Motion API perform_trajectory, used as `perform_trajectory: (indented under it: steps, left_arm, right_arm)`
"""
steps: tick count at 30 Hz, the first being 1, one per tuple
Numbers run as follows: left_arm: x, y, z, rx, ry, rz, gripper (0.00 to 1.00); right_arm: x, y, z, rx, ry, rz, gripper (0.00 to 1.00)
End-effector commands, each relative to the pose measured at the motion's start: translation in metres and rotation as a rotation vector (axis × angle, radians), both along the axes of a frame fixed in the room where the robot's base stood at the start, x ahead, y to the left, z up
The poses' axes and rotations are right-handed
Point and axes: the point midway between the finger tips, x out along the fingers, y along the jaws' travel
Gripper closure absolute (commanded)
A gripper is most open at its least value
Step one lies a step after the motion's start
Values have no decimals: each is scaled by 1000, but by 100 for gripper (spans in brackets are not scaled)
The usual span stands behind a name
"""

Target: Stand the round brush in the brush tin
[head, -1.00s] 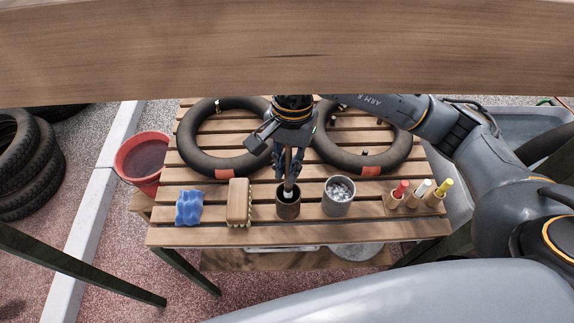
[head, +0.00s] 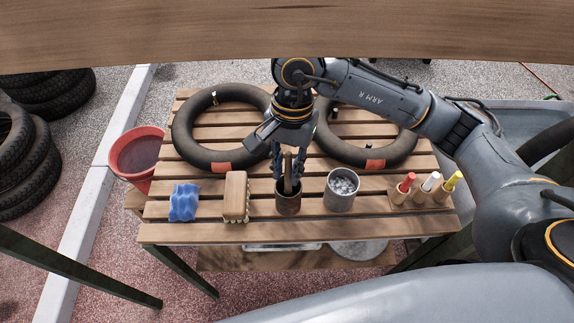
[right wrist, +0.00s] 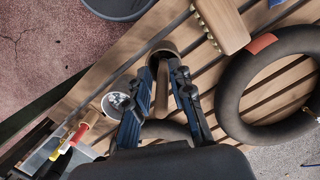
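The brush tin (head: 288,206), a small brown metal can, stands on the slatted bench near its front edge. The round brush (head: 288,172) stands nearly upright in it, with its wooden handle sticking up and its lower end hidden inside. My right gripper (head: 290,168) points down over the tin, its fingers spread on either side of the handle. In the right wrist view, the handle (right wrist: 161,88) runs between the parted fingers (right wrist: 165,75) with a visible gap, and the tin's rim (right wrist: 166,46) shows beyond. My left gripper is not in view.
A can of metal bits (head: 341,190) and a holder with coloured markers (head: 424,194) stand right. Two black inner tubes (head: 193,161) lie behind. A red bucket (head: 137,157) stands at left.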

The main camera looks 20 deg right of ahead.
Motion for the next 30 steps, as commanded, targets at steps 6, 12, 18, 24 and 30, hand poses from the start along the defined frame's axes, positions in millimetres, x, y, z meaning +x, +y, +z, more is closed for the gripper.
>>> perform_trajectory:
  steps: [6, 12, 18, 24, 30]
  left_arm:
    - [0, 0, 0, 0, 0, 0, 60]
    - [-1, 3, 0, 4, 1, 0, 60]
    - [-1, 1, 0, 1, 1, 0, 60]
    - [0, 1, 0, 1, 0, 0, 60]
    - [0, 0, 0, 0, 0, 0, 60]
  right_arm:
    - [0, 0, 0, 0, 0, 0, 60]
    - [1, 0, 4, 0, -1, 0, 60]
    - [5, -3, 34, 1, -6, -1, 60]
    - [12, -8, 77, -1, -7, -3, 60]
    - [15, -11, 108, -1, -4, -1, 60]
